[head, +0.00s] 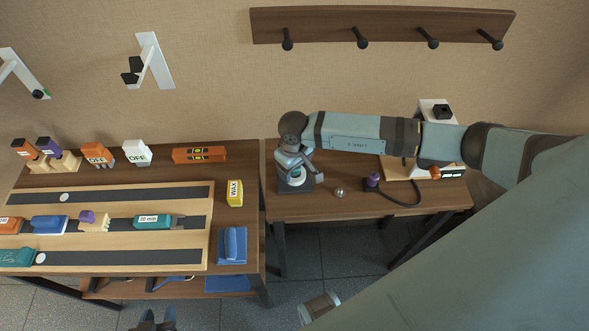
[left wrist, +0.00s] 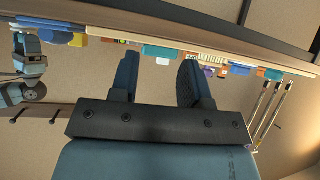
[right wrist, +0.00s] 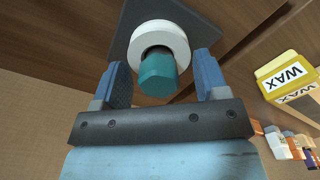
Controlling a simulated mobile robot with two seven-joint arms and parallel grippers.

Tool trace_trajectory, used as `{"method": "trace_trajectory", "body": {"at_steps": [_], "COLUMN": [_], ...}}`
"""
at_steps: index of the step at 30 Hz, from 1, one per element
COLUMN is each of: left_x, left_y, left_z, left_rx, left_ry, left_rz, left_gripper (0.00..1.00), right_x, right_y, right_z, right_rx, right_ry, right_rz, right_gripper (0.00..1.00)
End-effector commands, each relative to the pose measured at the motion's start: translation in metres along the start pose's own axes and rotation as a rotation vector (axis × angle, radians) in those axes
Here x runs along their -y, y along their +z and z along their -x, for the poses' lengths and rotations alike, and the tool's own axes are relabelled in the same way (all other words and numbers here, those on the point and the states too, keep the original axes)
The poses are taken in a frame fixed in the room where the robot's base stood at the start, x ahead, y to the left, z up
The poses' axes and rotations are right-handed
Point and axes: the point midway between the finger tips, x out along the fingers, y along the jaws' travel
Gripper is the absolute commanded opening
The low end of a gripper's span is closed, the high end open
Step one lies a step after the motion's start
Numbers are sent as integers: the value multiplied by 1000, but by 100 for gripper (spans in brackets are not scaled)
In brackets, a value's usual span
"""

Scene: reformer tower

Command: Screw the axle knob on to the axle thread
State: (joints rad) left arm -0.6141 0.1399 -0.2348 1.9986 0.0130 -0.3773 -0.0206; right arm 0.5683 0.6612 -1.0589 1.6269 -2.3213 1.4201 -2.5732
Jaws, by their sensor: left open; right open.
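My right gripper (head: 296,166) is at the left end of the right-hand table, over a dark square plate (head: 307,187) with a white ring. In the right wrist view its open fingers stand either side of a teal faceted piece (right wrist: 157,76) in the white ring (right wrist: 160,37). The fingers look apart from it. I cannot tell whether the teal piece is the axle knob or part of the axle; no bare thread shows. My left gripper (head: 156,318) is open and empty at the bottom of the head view, in front of the left table.
A silver ball (head: 341,192) and a purple piece (head: 373,180) with a black cable lie right of the plate. A yellow wax box (head: 235,193) stands on the left table (head: 252,240), near the gap between tables. A peg rail (head: 385,27) hangs above.

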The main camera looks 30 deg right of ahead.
Motion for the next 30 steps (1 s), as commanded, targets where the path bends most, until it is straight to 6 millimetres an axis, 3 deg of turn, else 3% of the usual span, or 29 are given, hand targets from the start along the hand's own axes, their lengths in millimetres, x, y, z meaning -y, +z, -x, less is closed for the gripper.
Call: {"method": "trace_trajectory", "body": {"at_steps": [1, 7, 19, 21, 24, 30], "left_x": [0, 1, 1, -2, -3, -5], "left_y": [18, 45, 41, 29, 49, 63], "left_z": [-12, -27, -26, -24, -40, -53], "left_rx": [-1, 9, 8, 26, 35, 9], "left_ry": [0, 0, 1, 5, 8, 13], "left_rz": [0, 0, 6, 43, 66, 47], "left_gripper": [43, 43, 43, 43, 43, 43], "right_x": [-2, -2, 0, 0, -2, -1], "right_y": [-2, -1, 0, 0, -2, -4], "right_z": [-10, -7, -1, -1, -11, -9], "right_rx": [-5, -3, 0, 0, -4, -9], "right_ry": [5, 3, 0, 0, 6, 6], "right_rz": [77, 351, 397, 397, 532, 625], "right_gripper": [67, 67, 67, 67, 67, 67]}}
